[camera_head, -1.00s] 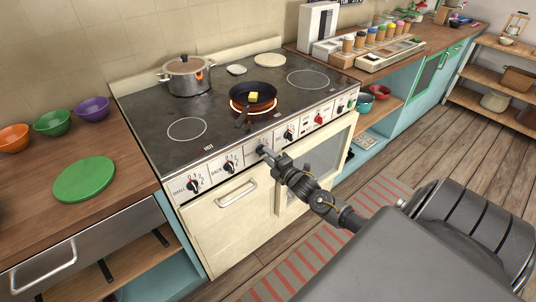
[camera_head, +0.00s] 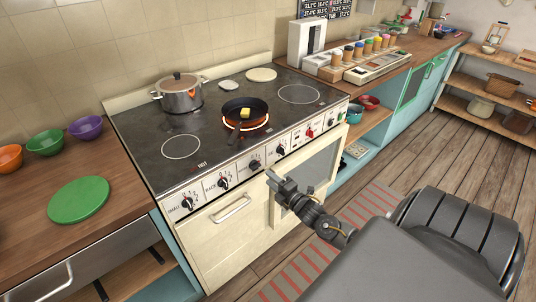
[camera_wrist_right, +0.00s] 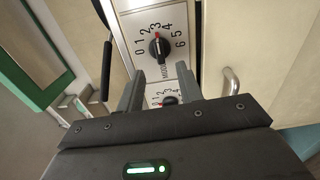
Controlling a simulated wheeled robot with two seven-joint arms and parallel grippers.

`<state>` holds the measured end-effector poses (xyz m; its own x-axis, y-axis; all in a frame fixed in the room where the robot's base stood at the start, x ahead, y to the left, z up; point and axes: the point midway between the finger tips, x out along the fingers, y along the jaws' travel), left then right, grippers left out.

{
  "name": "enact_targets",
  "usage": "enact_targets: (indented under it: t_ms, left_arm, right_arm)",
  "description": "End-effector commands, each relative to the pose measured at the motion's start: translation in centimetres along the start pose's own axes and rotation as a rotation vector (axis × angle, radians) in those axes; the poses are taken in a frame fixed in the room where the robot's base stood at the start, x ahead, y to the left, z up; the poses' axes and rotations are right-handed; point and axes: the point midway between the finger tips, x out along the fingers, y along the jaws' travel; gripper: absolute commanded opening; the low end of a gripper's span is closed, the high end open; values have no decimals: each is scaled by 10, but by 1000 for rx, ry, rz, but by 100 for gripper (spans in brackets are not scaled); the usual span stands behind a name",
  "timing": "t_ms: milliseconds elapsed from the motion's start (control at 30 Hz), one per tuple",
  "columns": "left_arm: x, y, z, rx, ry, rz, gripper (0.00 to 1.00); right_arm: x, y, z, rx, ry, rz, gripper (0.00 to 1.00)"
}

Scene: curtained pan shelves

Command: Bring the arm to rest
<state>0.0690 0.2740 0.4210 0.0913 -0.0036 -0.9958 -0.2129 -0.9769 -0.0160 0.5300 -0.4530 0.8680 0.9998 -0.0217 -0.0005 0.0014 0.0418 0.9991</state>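My right gripper (camera_head: 277,184) is in front of the cream stove, just below the row of control knobs and apart from them. In the right wrist view the two grey fingers (camera_wrist_right: 159,82) stand apart with nothing held between them. Beyond them is a black control knob with a red mark (camera_wrist_right: 158,47), on a panel numbered 0 to 6. A second knob (camera_wrist_right: 169,101) shows partly behind the fingers. In the head view a knob (camera_head: 255,166) is visible above and left of the gripper. My left gripper is not in view.
A black pan (camera_head: 245,108) with a yellow piece in it sits on a glowing burner. A lidded steel pot (camera_head: 181,98) stands at the back left. The stove's oven handle (camera_head: 231,209) sticks out left of the gripper. Open floor (camera_head: 390,180) lies to the right.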

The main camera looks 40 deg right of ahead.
Motion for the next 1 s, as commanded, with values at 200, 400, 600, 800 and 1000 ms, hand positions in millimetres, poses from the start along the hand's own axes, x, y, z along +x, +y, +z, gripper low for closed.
enact_targets:
  t_ms: [200, 400, 600, 800, 1000]
  left_arm:
    - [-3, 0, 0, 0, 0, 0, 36]
    - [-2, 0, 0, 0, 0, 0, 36]
    - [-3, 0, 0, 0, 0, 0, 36]
    - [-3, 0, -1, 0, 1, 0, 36]
    - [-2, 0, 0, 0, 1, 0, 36]
  right_arm:
    - [-6, 0, 0, 0, -1, 0, 36]
    - [-6, 0, 0, 0, -1, 1, 36]
    - [-6, 0, 0, 0, 0, 1, 36]
    - [-6, -1, 0, 52, -3, -4, 36]
    - [-28, -90, 20, 389, -116, -231, 36]
